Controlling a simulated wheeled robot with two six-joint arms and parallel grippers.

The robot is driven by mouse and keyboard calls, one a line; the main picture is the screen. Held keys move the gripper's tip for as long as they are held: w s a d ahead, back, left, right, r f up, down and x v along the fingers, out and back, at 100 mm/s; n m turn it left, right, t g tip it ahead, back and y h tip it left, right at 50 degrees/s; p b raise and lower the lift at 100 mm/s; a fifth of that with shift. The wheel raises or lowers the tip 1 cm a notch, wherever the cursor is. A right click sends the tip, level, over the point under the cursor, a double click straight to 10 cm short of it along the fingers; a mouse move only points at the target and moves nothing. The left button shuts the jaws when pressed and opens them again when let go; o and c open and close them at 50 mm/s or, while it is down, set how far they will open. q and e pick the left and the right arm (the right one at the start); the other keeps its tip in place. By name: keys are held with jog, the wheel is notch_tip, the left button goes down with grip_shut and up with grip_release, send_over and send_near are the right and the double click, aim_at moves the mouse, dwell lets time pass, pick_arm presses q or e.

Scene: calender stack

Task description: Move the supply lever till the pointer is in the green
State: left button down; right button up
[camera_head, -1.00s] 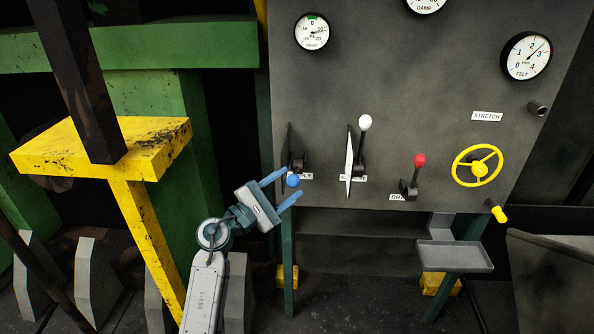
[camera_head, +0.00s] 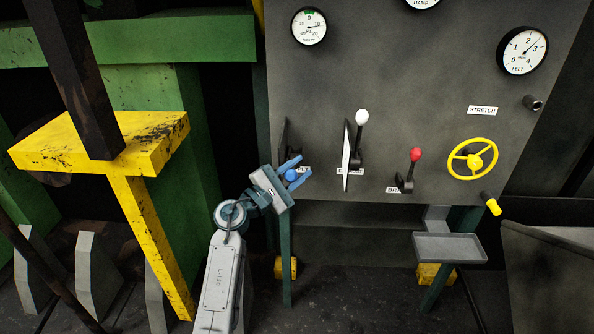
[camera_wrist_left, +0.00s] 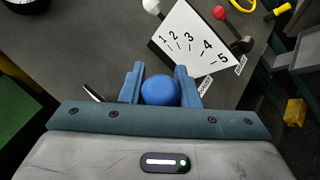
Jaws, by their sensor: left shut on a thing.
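The supply lever's blue knob (camera_head: 291,175) is at the lower left of the grey panel; its label is mostly covered. My left gripper (camera_head: 304,165) is shut on this knob, with one finger on each side. In the left wrist view the blue knob (camera_wrist_left: 160,90) sits between the two fingers. The lever's rod is hidden behind the knob and gripper. A dial with a green band at its top by the 0 (camera_head: 309,26) is at the panel's upper left. Its pointer lies to the right, outside the green. My right gripper is not in view.
A white-knobbed lever (camera_head: 361,118) with a scale plate stands just right of my gripper. Further right are a red-knobbed lever (camera_head: 415,155), a yellow handwheel (camera_head: 473,159) and a felt dial (camera_head: 523,50). A yellow post (camera_head: 150,230) stands left of my arm.

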pick_arm(q)
jog(key=w+r+n+y+p, duration=0.1)
jog(key=p, duration=0.3)
jog(key=shift+r, duration=0.3)
jog(key=c, duration=1.1)
grip_release()
